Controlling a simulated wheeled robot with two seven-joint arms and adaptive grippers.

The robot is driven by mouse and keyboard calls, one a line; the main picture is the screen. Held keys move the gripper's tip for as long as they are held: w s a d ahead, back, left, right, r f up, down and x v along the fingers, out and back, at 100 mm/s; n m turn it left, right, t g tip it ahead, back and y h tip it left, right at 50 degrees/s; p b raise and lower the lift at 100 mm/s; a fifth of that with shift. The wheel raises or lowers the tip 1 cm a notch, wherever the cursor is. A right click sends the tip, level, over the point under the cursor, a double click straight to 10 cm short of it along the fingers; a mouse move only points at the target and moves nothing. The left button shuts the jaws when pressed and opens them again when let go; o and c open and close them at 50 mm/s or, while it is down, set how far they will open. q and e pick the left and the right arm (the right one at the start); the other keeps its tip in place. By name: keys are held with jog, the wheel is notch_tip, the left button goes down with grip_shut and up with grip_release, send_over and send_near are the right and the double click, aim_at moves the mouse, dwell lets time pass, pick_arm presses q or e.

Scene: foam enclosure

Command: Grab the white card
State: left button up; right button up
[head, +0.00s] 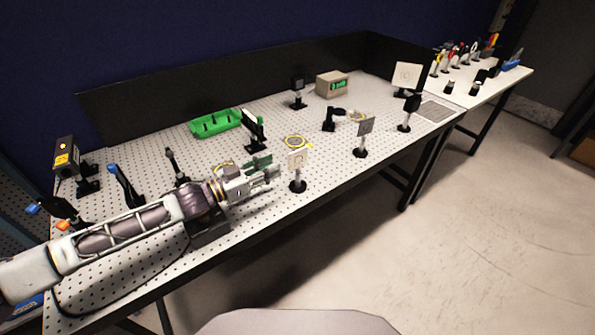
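A small white card (297,159) stands upright on a short post with a round black base, near the front edge of the perforated table. A larger white card (407,76) with a faint mark stands on a mount at the far right of the table. My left gripper (274,173) is just left of the small card, at about the height of its post, with a small gap visible between them. Its fingers are too small to tell whether they are apart. My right gripper is not in view.
The perforated table (225,260) holds several black-mounted optics. A grey plate on a post (365,127) stands to the right. A second table (470,92) holds tools.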

aim_at(294, 156)
pick_arm(q)
jog(key=shift+p+x, duration=0.35)
jog(key=shift+x, duration=3.95)
jog(key=shift+s, duration=0.1)
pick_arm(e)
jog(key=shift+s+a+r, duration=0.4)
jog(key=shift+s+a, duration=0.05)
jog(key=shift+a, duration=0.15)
pick_arm(q)
jog(key=shift+d, duration=0.1)
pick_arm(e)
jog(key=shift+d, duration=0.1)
